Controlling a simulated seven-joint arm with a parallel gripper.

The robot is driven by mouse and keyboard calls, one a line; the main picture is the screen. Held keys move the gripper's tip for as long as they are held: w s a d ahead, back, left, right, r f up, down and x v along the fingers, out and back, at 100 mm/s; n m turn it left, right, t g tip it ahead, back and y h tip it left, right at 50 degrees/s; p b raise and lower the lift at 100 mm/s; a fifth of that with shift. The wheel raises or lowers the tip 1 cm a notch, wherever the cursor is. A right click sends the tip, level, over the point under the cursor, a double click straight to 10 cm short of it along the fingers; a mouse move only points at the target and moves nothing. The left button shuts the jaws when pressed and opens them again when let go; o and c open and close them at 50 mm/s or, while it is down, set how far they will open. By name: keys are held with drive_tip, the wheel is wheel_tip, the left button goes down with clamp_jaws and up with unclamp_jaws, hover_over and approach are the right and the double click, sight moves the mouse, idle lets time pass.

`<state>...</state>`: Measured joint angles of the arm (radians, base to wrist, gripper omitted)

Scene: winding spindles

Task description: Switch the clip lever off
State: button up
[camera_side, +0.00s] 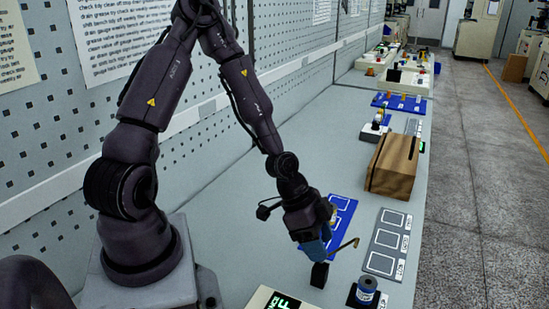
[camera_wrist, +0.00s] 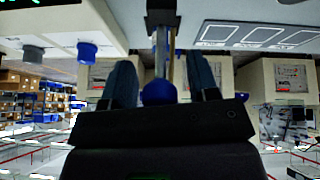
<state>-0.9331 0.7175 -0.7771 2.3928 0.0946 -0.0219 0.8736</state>
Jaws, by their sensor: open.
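In the wrist view, my gripper (camera_wrist: 161,82) is open, with one finger on each side of a blue ball knob (camera_wrist: 158,92). A shaft (camera_wrist: 161,45) runs from the knob to a black part at the top. I cannot tell whether the fingers touch the knob, or the lever's exact position.
A blue-and-white spool (camera_side: 367,286) stands on a black base at the front right. A grey board with outlined squares (camera_side: 372,259) and a blue board (camera_side: 347,204) lie nearby. A wooden box (camera_side: 393,166) stands behind. A box with a green-lettered display (camera_side: 283,303) is at the front edge.

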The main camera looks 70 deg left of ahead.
drive_tip(key=shift+w+d+g+y, duration=0.45)
drive_tip(key=shift+g+y, duration=0.3)
drive_tip(key=shift+w+d+g+y, duration=0.4)
drive_tip(key=shift+g+y, duration=0.35)
drive_tip(key=w+d+r+g+y, duration=0.2)
drive_tip(key=w+d+r, duration=0.1)
drive_tip(key=r, duration=0.2)
drive_tip(key=w+d+r+g+y, duration=0.2)
drive_tip(key=r, duration=0.4)
drive_tip(key=s+a+r+n+t+h, duration=0.1)
drive_tip(key=s+a+r+n+t, duration=0.2)
drive_tip(key=s+r, duration=0.4)
drive_tip(key=s+a+r+n+t+h, duration=0.1)
drive_tip(key=s+a+r+n+t, duration=0.3)
drive_tip(key=s+r, duration=0.3)
drive_tip(key=shift+s+a+r+t+h, duration=0.25)
drive_tip(key=shift+s+t, duration=0.55)
drive_tip(key=shift+s, duration=1.65)
drive_tip(key=shift+f, duration=0.1)
